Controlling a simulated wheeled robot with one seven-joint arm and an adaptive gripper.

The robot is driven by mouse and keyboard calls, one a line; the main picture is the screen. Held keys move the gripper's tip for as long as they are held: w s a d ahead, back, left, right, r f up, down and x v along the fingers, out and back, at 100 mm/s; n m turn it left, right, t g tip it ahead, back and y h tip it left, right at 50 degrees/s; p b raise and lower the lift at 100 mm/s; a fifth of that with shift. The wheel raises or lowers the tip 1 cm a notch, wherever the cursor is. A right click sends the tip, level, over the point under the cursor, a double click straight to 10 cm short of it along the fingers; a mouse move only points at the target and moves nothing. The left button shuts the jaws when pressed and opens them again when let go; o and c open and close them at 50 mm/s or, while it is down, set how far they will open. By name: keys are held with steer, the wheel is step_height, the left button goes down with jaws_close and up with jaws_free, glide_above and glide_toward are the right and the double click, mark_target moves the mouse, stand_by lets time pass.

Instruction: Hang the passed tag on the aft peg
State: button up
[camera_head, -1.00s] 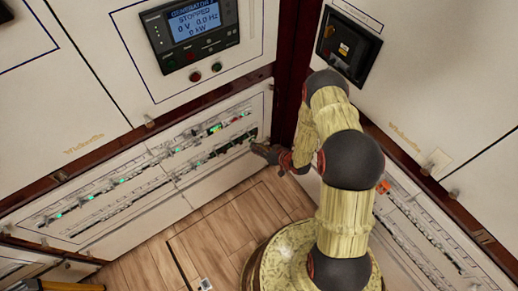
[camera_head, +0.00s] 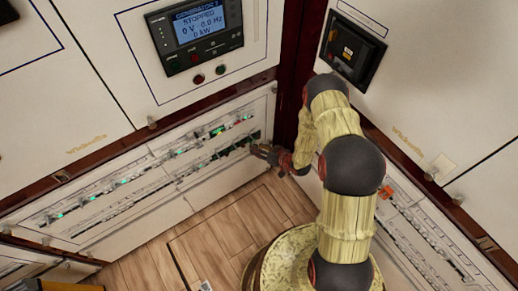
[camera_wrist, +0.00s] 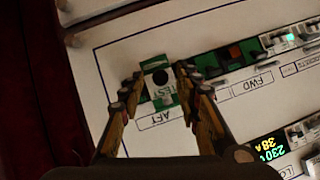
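A small green tag (camera_wrist: 161,88) with white lettering and a dark round spot near its top shows in the wrist view. My gripper (camera_wrist: 160,82) has one fingertip at each side edge of the tag, and they look closed on it. The tag lies in front of the dark strip on the white panel, above the AFT label (camera_wrist: 154,118). The aft peg cannot be made out apart from the dark spot; whether the tag is on it I cannot tell. In the head view my gripper (camera_head: 263,151) is at the right end of the lower breaker panel.
The FWD label (camera_wrist: 251,84) and a dark strip with orange and green parts are to the right. Breakers with lit green displays (camera_wrist: 290,39) lie beyond. A dark red post (camera_head: 288,100) stands close beside my arm.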

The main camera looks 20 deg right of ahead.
steer(key=shift+s, duration=0.1)
steer(key=v, duration=1.2)
stand_by(2.3)
